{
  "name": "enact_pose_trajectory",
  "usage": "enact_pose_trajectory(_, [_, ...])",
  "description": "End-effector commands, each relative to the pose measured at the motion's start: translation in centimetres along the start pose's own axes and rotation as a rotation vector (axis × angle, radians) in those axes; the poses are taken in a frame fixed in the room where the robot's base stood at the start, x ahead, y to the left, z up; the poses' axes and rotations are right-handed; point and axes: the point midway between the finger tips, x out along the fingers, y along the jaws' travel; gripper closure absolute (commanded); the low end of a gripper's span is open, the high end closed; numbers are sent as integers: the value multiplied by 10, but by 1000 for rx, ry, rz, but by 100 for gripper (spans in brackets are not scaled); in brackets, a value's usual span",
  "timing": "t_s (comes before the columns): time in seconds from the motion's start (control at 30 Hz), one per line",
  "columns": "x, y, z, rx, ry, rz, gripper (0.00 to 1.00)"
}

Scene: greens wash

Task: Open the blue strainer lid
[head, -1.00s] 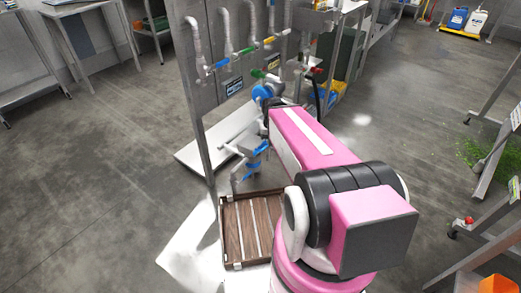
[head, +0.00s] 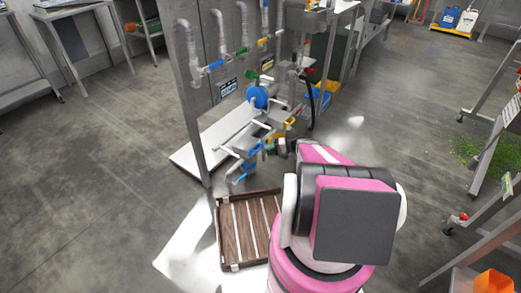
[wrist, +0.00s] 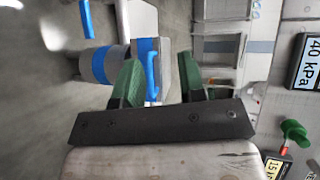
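My gripper (wrist: 159,64) is open, with two green fingers apart and nothing visibly held between them. In the wrist view a blue bar handle (wrist: 151,72) stands on a grey part just beyond the fingers, nearer the left finger. It lines up with the gap, and contact cannot be told. Left of it is a grey pipe with blue bands (wrist: 98,65). In the head view a round blue disc (head: 257,97) is on the pipework, and a lower blue pipe fitting (head: 250,169) is left of my gripper (head: 271,147). Which blue part is the strainer lid is unclear.
Pipes with coloured valve handles (head: 240,51) run up the grey panel. A green valve handle (wrist: 294,132) and a pressure label (wrist: 306,60) are at the wrist view's right. A slatted wooden tray (head: 228,232) lies below. The floor at left is clear.

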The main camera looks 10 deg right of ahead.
Motion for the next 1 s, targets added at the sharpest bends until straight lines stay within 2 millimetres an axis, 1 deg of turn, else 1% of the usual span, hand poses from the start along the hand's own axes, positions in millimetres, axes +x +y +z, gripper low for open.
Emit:
enact_pose_trajectory(0.03, [-7, 23, -19, 1, 43, -69, 63])
enact_pose_trajectory(0.13, [-21, 45, -36, -12, 120, -185, 63])
enact_pose_trajectory(0.2, [-29, 55, -43, -21, 163, -238, 63])
enact_pose_trajectory(0.27, [-33, 60, -47, -25, 186, -269, 63])
enact_pose_trajectory(0.4, [-33, 62, -49, -32, 207, -295, 63])
enact_pose_trajectory(0.47, [-28, 60, -50, -32, 207, -295, 63])
enact_pose_trajectory(0.57, [-15, 55, -52, -32, 205, -293, 63])
enact_pose_trajectory(0.8, [25, 43, -61, -31, 204, -292, 63])
enact_pose_trajectory(1.0, [52, 35, -66, -31, 204, -292, 63])
